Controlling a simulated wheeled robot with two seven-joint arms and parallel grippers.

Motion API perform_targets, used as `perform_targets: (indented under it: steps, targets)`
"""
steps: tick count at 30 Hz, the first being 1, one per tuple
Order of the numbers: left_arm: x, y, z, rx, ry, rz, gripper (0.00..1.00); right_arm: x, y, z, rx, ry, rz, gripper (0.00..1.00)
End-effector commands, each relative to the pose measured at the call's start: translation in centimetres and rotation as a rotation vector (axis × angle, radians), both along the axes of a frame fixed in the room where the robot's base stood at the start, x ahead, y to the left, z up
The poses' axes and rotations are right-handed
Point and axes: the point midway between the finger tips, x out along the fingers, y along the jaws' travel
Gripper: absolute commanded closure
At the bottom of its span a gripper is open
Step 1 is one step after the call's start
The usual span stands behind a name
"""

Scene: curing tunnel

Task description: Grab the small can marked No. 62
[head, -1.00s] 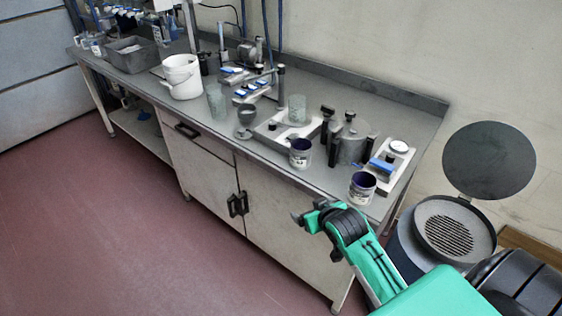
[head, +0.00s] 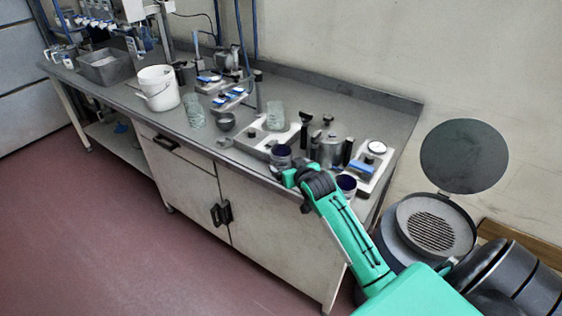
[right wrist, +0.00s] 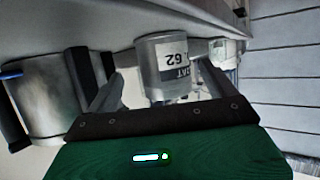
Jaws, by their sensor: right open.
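The small can (head: 281,155), with dark contents, stands near the bench's front edge, just beyond my right gripper (head: 291,177) in the head view. In the right wrist view the can (right wrist: 163,72) appears upside down, and its white label reads "62". It is between the two spread fingers of my right gripper (right wrist: 160,88), with gaps visible on both sides. The fingers are open and do not hold it. A second similar can (head: 346,184) stands to the right, partly hidden behind my right arm. My left gripper is out of view.
A metal pot with black handles (head: 331,152) and a white scale (head: 372,161) stand close on the right. A white-topped device (head: 257,139) carries a glass beaker (head: 275,115). A white bucket (head: 158,88) is farther left. A round drum with its lid open (head: 432,228) is beside the bench.

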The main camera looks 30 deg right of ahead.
Motion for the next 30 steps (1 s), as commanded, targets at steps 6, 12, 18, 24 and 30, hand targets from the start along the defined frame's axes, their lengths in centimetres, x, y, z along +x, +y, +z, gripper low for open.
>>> perform_targets:
  steps: [6,12,18,24,30]
  targets:
    - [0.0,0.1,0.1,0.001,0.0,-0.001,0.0,1.1,-0.2,-0.4,0.0,0.0,0.0,0.12]
    - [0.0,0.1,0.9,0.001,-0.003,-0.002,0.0,3.2,-0.1,-0.9,0.001,0.001,0.0,0.12]
    - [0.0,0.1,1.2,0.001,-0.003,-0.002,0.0,5.2,-0.4,-1.8,0.0,0.0,0.0,0.12]
    - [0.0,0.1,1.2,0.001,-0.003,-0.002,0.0,5.7,-0.5,-2.1,0.0,0.0,0.0,0.12]
    - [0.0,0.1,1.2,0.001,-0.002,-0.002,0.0,5.7,-0.5,-2.1,0.0,0.0,0.0,0.22]
